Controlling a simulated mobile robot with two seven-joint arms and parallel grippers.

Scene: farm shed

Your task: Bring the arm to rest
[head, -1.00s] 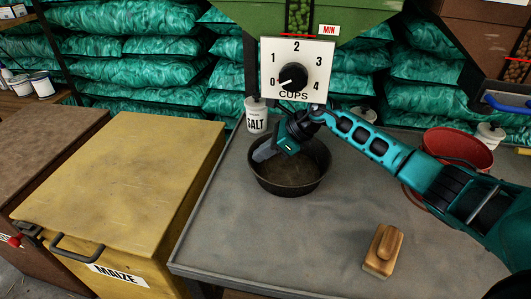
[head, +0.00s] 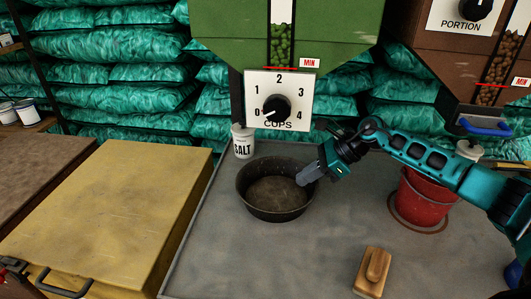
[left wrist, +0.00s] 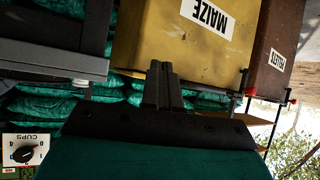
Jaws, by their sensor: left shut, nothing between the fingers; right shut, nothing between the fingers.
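My right arm comes in from the right in the head view. Its gripper (head: 307,176) is shut and empty, just above the right rim of a dark round pan (head: 262,210) on the grey table (head: 225,265). The pan looks empty. My left gripper (left wrist: 162,75) shows in the left wrist view, shut with nothing in it. That view is turned upside down, with the yellow maize bin (left wrist: 165,45) beyond the fingers. The left arm does not show in the head view.
A dial plate (head: 278,100) hangs under the green hopper (head: 240,35), its knob near 0. A salt pot (head: 243,142) stands behind the pan. A red bucket (head: 422,200) stands under my right arm. A wooden brush (head: 373,272) lies at the table's front. The table's front left is clear.

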